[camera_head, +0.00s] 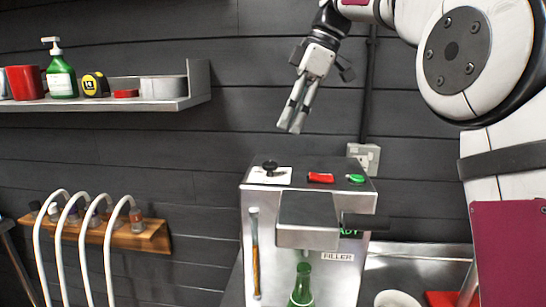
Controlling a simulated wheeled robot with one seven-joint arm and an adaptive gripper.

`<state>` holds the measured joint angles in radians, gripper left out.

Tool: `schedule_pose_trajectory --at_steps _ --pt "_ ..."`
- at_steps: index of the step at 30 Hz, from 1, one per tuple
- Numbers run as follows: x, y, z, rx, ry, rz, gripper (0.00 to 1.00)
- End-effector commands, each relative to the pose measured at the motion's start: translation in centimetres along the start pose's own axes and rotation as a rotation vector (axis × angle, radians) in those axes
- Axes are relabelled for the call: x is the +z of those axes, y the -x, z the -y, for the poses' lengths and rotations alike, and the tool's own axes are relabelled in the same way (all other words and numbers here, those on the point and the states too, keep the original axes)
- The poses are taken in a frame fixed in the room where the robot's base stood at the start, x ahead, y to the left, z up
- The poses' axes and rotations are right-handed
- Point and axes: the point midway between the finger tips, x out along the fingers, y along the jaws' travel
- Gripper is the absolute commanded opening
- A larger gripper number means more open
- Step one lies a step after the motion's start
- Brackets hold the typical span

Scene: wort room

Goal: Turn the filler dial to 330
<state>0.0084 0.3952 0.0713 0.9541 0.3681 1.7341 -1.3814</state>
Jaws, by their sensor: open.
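The filler (259,203) is a silver-grey machine labelled FILLER. The black dial knob (270,166) stands on a white plate at the left of its top; the scale marks are too small to read, so I cannot tell the setting. A red switch (320,178) and a green button (356,179) sit to the right of the dial. My gripper (291,128) is open and empty, pointing down, above and slightly right of the dial and apart from it. Nothing hides the dial.
A green bottle (302,287) stands under the filling head. A metal shelf (150,103) at the upper left holds a red mug, pump bottle and tape measure. A wooden rack (140,238) and white curved pipes (83,245) are at left. A wall socket (365,156) is behind the filler.

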Motion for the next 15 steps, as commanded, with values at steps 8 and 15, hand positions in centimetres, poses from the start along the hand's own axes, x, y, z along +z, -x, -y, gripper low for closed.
schedule_pose_trajectory --at_steps 8,15 --pt "0.0 -4.9 0.2 -0.004 0.000 0.001 0.48" --pt "0.0 -8.4 0.1 -0.001 -0.001 0.001 0.48"
